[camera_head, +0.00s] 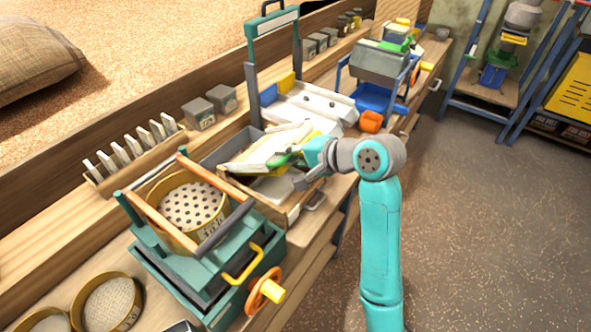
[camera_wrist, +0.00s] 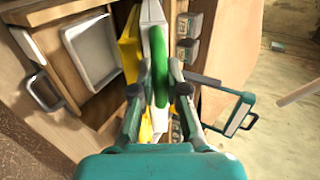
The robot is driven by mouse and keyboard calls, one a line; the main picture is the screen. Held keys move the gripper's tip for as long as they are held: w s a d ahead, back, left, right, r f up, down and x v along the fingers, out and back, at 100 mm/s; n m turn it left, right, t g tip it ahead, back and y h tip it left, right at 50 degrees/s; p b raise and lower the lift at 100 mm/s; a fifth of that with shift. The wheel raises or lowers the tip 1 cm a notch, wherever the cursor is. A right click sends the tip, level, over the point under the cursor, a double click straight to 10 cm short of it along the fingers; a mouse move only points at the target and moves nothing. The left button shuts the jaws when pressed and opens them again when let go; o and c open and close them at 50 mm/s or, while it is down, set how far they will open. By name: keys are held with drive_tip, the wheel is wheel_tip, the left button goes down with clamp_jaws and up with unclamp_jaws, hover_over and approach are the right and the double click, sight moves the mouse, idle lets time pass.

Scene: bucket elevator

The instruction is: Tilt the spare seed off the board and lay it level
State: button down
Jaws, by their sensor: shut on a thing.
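My gripper (camera_head: 306,166) is shut on the green handle (camera_wrist: 158,70) of a pale board (camera_head: 262,146). The board is held up over the tray area on the bench and looks tilted. In the wrist view my gripper (camera_wrist: 159,92) has a finger on each side of the green handle, and the board (camera_wrist: 154,14) is seen nearly edge-on beyond it. I cannot make out any seed on the board. A pale shallow tray (camera_head: 270,188) lies below and in front of the board; it also shows in the wrist view (camera_wrist: 93,52).
A teal sieve machine (camera_head: 200,265) with an orange handwheel (camera_head: 264,292) stands close at left. A teal-framed white machine (camera_head: 305,100) is just behind the board. Grey boxes (camera_head: 198,113) and a rack of upright plates (camera_head: 135,150) line the back. The floor (camera_head: 480,220) at right is clear.

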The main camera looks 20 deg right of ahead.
drive_tip(key=shift+w+a+r, duration=0.25)
drive_tip(key=shift+w+r, duration=0.1)
drive_tip(key=shift+r, duration=0.25)
drive_tip(key=shift+w+a+r, duration=0.25)
drive_tip(key=shift+w+r, duration=0.05)
drive_tip(key=shift+r, duration=0.35)
drive_tip(key=c, duration=1.2)
unclamp_jaws()
drive_tip(key=shift+w+a, duration=0.1)
drive_tip(key=shift+s+d+r, duration=0.1)
drive_tip(key=shift+s+d, duration=0.25)
drive_tip(key=shift+s, duration=0.05)
drive_tip(key=v, duration=1.1)
